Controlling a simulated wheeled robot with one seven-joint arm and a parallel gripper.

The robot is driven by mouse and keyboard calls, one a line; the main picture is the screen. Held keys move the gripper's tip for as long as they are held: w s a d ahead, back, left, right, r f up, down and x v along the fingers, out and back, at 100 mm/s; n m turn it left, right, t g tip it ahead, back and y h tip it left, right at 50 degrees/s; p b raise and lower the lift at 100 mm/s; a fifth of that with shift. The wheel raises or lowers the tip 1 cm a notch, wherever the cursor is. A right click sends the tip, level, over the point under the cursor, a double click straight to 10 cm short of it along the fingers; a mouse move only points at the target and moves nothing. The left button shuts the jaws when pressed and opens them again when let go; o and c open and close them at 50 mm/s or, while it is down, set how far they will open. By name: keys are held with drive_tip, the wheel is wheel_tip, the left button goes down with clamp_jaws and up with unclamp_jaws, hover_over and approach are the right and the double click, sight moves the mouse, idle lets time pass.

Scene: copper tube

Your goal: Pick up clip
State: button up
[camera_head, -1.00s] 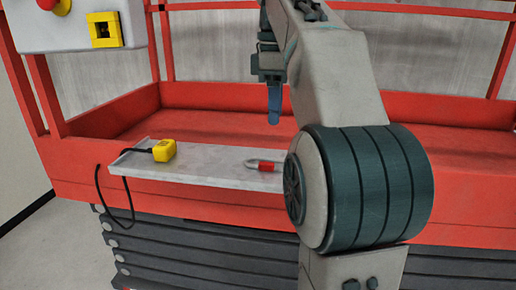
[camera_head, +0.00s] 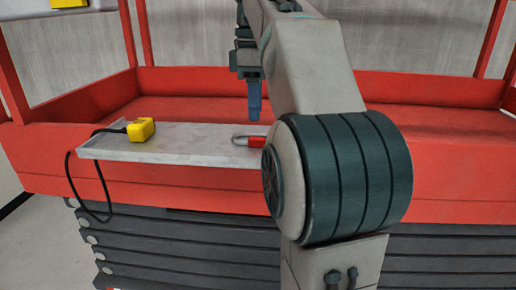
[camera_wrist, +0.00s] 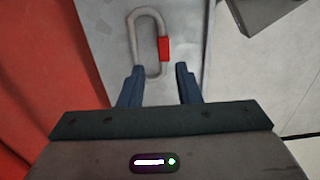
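The clip is a grey metal carabiner-like loop with a red sleeve. In the wrist view the clip (camera_wrist: 164,49) lies on the grey tray, just beyond my fingertips, with its lower end between them in the picture. In the head view the clip (camera_head: 256,141) lies near the tray's right part, partly hidden by my arm. My gripper (camera_wrist: 158,72) is open and empty, its two blue fingers apart. In the head view my gripper (camera_head: 254,118) points down above the tray, close to the clip.
The grey tray (camera_head: 190,150) is fixed along the red platform's (camera_head: 440,190) edge. A yellow box (camera_head: 141,129) with a black cable (camera_head: 75,185) sits at the tray's left end. The tray's middle is clear. Red posts and rails stand around the platform.

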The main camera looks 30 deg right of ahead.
sight(258, 138)
drive_tip(key=shift+s+a+f, duration=0.1)
drive_tip(key=shift+s+f, duration=0.05)
drive_tip(key=shift+f, duration=2.8)
clamp_jaws()
